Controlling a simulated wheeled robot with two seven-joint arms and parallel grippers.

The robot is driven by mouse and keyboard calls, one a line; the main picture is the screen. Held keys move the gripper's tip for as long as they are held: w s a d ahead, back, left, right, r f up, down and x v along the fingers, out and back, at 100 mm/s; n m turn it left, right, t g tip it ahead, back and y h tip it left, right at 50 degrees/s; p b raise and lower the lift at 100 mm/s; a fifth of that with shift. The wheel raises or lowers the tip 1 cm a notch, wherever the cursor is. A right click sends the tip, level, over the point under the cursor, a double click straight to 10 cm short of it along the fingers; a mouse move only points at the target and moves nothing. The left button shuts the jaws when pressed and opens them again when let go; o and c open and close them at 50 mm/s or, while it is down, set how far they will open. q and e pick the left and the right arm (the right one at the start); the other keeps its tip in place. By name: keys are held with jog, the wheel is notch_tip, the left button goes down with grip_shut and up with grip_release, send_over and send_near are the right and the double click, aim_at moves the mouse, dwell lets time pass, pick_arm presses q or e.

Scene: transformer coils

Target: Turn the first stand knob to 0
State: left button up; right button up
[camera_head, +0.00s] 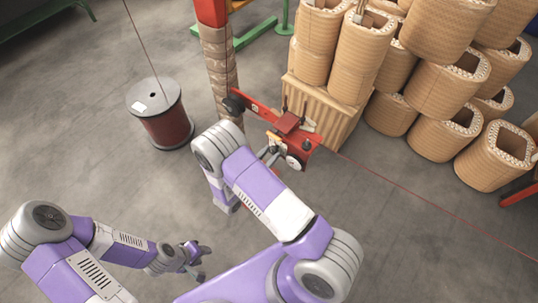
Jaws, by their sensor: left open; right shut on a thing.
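The first stand is a red post (211,12) with a wrapped lower part and a red arm (258,106) that carries a red box (304,140). A pale round dial (294,162) shows on the box's near face; its marks are too small to read. My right gripper (271,152) is at the near left side of this box, shut on what appears to be the stand knob. The knob is mostly hidden by the gripper. My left gripper (194,257) is open and empty, low over the floor at the lower left, well apart from the stand.
A dark red wire spool (166,128) stands on the floor left of the post, with a wire rising from it. Several tan coils (447,82) are stacked at the right, close behind the box. A thin red line crosses the floor at right.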

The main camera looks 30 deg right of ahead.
jog(key=shift+n, duration=0.3)
jog(key=n+p, duration=0.2)
jog(key=n, duration=0.2)
jog(key=n+p, duration=0.1)
jog(key=n, duration=0.5)
jog(key=shift+s+p, duration=0.1)
jog(key=shift+p, duration=0.25)
jog(key=n+p, duration=0.1)
jog(key=n, duration=0.4)
jog(key=shift+n+p, duration=0.55)
jog(key=shift+n, duration=1.65)
jog(key=o, duration=1)
